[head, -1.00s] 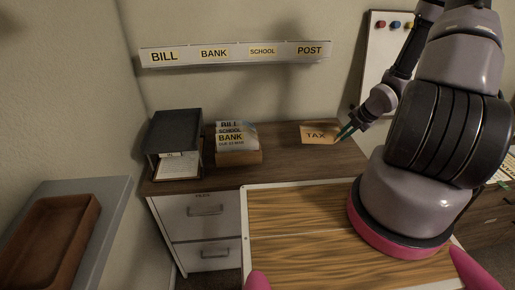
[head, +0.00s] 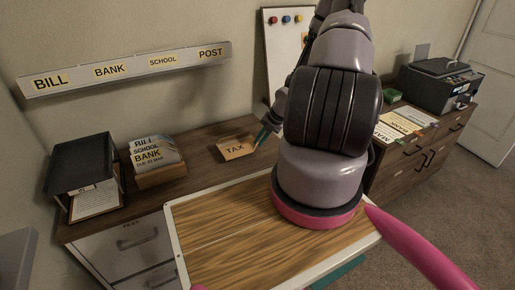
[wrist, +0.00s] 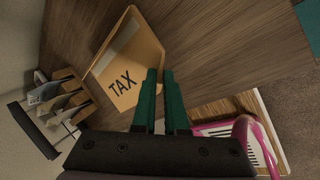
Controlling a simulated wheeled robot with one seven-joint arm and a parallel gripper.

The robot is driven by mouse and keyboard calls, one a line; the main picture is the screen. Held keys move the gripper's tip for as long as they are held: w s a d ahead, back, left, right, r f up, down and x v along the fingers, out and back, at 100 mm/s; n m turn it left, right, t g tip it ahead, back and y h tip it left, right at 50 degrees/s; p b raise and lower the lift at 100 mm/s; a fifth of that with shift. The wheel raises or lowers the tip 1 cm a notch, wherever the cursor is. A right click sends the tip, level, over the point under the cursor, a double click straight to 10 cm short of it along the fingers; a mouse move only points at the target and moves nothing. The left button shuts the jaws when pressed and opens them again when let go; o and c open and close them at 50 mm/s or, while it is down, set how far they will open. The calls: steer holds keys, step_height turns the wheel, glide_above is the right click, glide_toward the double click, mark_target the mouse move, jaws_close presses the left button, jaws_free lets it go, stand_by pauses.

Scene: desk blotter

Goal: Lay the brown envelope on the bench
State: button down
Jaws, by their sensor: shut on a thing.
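Which surface is the bench is not clear from these views.
A box of upright envelopes (head: 156,166) and a black tray stack (head: 84,168) stand left on the desk top. A labelled rail (head: 128,70) is on the wall above. At right, a wooden cabinet (head: 405,165) holds papers (head: 403,122) and a printer (head: 440,84).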

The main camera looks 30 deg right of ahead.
steer(key=shift+f, duration=1.95)
steer(key=c, duration=1)
jaws_free()
steer(key=shift+o, duration=0.2)
